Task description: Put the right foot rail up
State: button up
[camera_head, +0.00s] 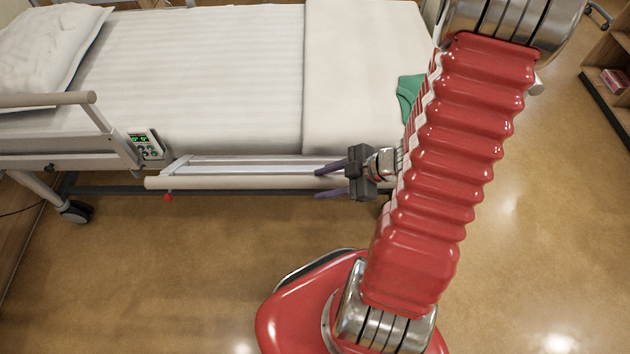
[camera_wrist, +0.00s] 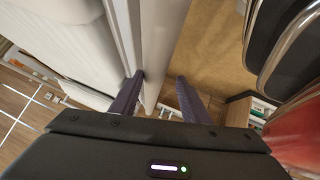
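The right foot rail (camera_head: 230,182) is a long pale bar, folded down along the near side of the bed. My gripper (camera_head: 317,184) is at the right part of this rail, with one dark purple finger above the bar and the other below it. In the wrist view the pale rail (camera_wrist: 153,50) runs between the two spread fingers of my gripper (camera_wrist: 160,76). The right finger stands clear of the bar; I cannot tell whether the left finger touches it. A red knob (camera_head: 168,198) sits below the rail's left part.
The bed (camera_head: 210,75) has a white mattress and a pillow (camera_head: 45,45). The head rail (camera_head: 47,100) stands raised at left, near a control panel (camera_head: 146,145) with green displays. A green cloth (camera_head: 408,95) hangs behind my arm. A shelf (camera_head: 608,85) stands far right. Floor in front is clear.

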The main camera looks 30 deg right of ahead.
jog(key=shift+w+a+r+n, duration=0.1)
jog(key=shift+a+r+n, duration=0.45)
jog(key=shift+n, duration=0.55)
jog(key=c, duration=0.4)
jog(key=a+r+n+g, duration=0.1)
jog(key=r+n, duration=0.1)
jog(key=n, duration=0.3)
jog(key=a+r+n, duration=0.2)
jog(key=n, duration=0.2)
jog(key=a+r+n+g, duration=0.1)
jog(key=r+n, duration=0.1)
jog(key=n, duration=0.3)
jog(key=shift+a+r+n+g, duration=0.3)
jog(key=shift+a+r, duration=0.1)
grip_shut()
jog(key=s+a+r+m+h, duration=0.2)
jog(key=r+m, duration=0.8)
jog(key=m, duration=0.5)
jog(key=s+a+r+m+t+h, duration=0.1)
jog(key=s+r+m+h, duration=0.3)
jog(key=r+m, duration=0.6)
jog(key=a+m, duration=0.1)
jog(key=m, duration=0.4)
jog(key=shift+s+a+t+h, duration=0.2)
jog(key=shift+t+h, duration=0.1)
jog(key=shift+h, duration=0.1)
